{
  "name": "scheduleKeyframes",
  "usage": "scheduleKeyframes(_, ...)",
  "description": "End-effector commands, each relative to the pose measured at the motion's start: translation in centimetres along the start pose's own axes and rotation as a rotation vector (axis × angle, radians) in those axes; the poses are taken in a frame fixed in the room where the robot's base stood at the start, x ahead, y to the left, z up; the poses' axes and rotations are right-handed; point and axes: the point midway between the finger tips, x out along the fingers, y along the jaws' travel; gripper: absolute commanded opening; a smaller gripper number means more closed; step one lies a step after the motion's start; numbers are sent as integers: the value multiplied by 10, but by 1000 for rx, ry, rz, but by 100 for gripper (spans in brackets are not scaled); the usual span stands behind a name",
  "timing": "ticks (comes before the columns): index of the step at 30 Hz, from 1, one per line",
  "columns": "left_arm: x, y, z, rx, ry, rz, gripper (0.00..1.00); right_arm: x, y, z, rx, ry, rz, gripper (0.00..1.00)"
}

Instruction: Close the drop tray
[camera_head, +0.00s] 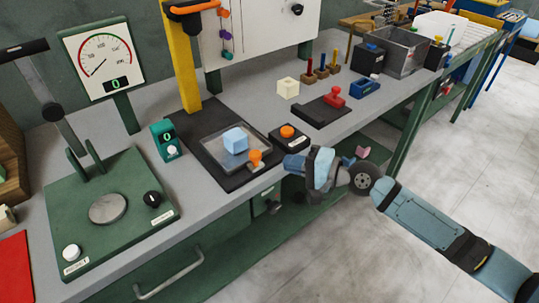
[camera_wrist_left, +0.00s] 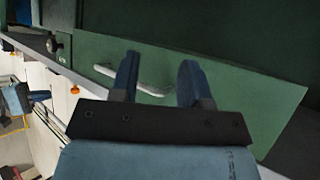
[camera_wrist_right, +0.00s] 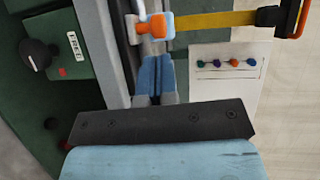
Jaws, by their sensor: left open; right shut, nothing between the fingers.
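A clear shallow tray (camera_head: 215,153), which seems to be the drop tray, lies on a black base (camera_head: 247,182) on the bench. A light-blue foam block (camera_head: 235,140) sits on it, and an orange knob (camera_head: 254,157) stands at its front edge. The knob also shows in the right wrist view (camera_wrist_right: 157,26), just beyond my fingertips. My right gripper (camera_head: 290,162) is shut and empty, to the right of the knob and apart from it. My left gripper (camera_wrist_left: 158,75) is open and empty, facing a green front panel with a grey handle (camera_wrist_left: 133,80); it is out of the head view.
An orange button box (camera_head: 288,135) stands beside the black base. A yellow column (camera_head: 183,60) rises behind the tray. A green press (camera_head: 108,208) and a teal timer (camera_head: 167,140) are at the left. A black knob (camera_wrist_right: 37,55) is on the bench front. Floor at the right is clear.

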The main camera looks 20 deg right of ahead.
Motion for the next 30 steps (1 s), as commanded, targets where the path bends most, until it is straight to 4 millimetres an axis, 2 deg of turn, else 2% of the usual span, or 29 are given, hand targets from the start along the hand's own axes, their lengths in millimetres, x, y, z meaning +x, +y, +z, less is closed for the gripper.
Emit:
scheduleKeyframes(3,0,0,3,-2,-10,-1,43,25,-2,0,0,0,-4,0)
scheduleKeyframes(9,1,0,2,-5,-9,-2,43,51,0,0,-1,0,-1,0)
scheduleKeyframes(15,0,0,0,-6,-6,-2,43,60,1,0,0,0,1,0)
scheduleKeyframes(26,0,0,0,-5,-5,-2,43,61,0,-1,-1,1,0,0)
scheduleKeyframes(30,0,0,0,-5,-5,-2,43,69,-1,-5,-2,1,-1,0)
